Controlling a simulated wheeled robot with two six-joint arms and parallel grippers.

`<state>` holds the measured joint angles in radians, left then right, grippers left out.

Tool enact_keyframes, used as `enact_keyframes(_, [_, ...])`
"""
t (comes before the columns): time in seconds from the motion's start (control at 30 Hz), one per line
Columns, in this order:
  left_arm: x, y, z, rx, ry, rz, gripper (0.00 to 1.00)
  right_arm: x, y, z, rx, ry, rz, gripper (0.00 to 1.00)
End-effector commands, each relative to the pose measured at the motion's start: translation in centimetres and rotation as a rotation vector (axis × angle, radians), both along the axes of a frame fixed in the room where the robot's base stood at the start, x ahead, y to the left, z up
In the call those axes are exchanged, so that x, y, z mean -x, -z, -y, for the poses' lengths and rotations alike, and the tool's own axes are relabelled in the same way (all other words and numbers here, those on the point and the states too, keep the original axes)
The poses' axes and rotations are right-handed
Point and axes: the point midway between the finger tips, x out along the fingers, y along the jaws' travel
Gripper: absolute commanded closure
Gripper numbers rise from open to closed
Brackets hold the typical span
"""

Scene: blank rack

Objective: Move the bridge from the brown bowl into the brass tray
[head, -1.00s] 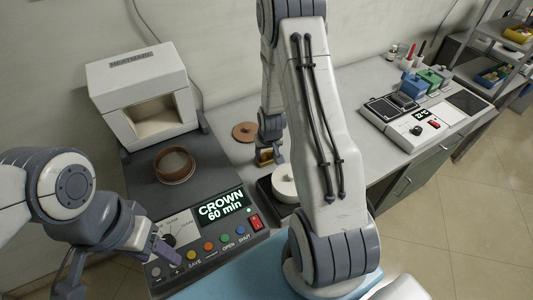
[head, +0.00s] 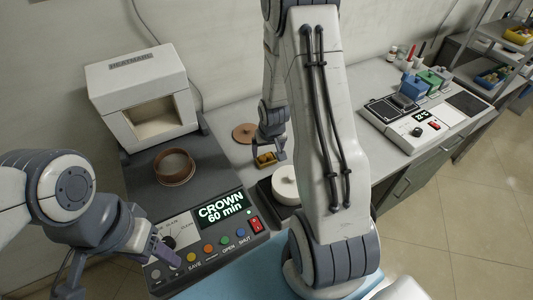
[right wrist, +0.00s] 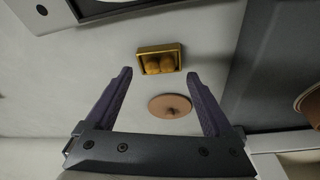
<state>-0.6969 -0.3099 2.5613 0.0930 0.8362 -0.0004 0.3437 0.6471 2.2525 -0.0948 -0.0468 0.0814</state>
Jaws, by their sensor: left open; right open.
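The brown bowl (head: 175,167) is a round open ring on the dark plate in front of the white furnace. I see no clear object inside it; its edge also shows at the right of the right wrist view (right wrist: 311,100). The small brass tray (head: 265,160) is on the bench beside the plate. In the right wrist view the tray (right wrist: 159,49) holds rounded golden-brown lumps (right wrist: 159,64), which look like the bridge. My right gripper (right wrist: 159,73) is open and empty, above the tray. My left gripper (head: 122,276) is open at lower left, near the control panel.
A brown disc (head: 245,133) lies flat near the tray. The white furnace (head: 145,95) stands behind the bowl, and a control panel (head: 222,208) reads "CROWN 60 min". A white round piece (head: 286,184) sits on a dark base. A second device (head: 425,120) is at right.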

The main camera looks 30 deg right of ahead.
Motion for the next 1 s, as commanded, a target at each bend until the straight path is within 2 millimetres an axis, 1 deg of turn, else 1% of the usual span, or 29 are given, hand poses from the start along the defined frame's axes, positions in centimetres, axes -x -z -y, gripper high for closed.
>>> enact_keyframes(0.03, [0.0, -1.0, 0.0, 0.001, 0.000, 0.001, 0.42, 0.2, -1.9, -0.1, 0.002, -0.001, 0.005, 0.13])
enact_keyframes(0.1, [0.0, -2.4, 0.0, 0.001, 0.000, 0.001, 0.42, 0.7, -3.8, -0.2, 0.001, -0.001, 0.003, 0.13])
enact_keyframes(0.2, [-0.1, -3.5, 0.0, 0.001, 0.000, 0.002, 0.42, 1.2, -5.6, -0.4, 0.002, 0.000, 0.003, 0.13])
enact_keyframes(0.3, [0.0, -4.3, 0.0, 0.001, 0.000, 0.002, 0.42, 1.6, -6.7, -0.5, 0.001, -0.001, 0.003, 0.13])
enact_keyframes(0.4, [0.0, -4.7, 0.0, 0.001, -0.001, 0.002, 0.42, 1.8, -7.3, -0.6, 0.001, 0.000, 0.003, 0.13])
enact_keyframes(0.57, [0.0, -4.8, 0.0, 0.001, -0.001, 0.001, 0.42, 1.9, -7.5, -0.7, 0.001, 0.000, 0.003, 0.13])
enact_keyframes(0.67, [0.0, -4.8, 0.0, 0.001, -0.001, 0.001, 0.42, 1.7, -8.1, -1.7, 0.004, -0.026, 0.001, 0.13])
enact_keyframes(0.77, [0.0, -4.8, 0.0, 0.001, -0.001, 0.001, 0.42, 1.7, -10.3, -5.2, 0.010, -0.113, -0.014, 0.13])
enact_keyframes(0.87, [0.0, -4.8, 0.0, 0.001, -0.001, 0.001, 0.42, 3.1, -13.7, -11.1, 0.013, -0.261, -0.045, 0.13])
enact_keyframes(0.9, [0.0, -4.8, 0.0, 0.001, -0.001, 0.001, 0.42, 4.3, -15.1, -13.8, 0.012, -0.331, -0.063, 0.13])
enact_keyframes(0.97, [0.0, -4.8, 0.0, 0.001, -0.001, 0.001, 0.42, 6.6, -17.2, -17.5, 0.007, -0.440, -0.089, 0.13])
enact_keyframes(1.0, [0.0, -4.7, 0.0, 0.001, -0.001, 0.001, 0.42, 8.5, -18.4, -19.6, 0.004, -0.512, -0.108, 0.13])
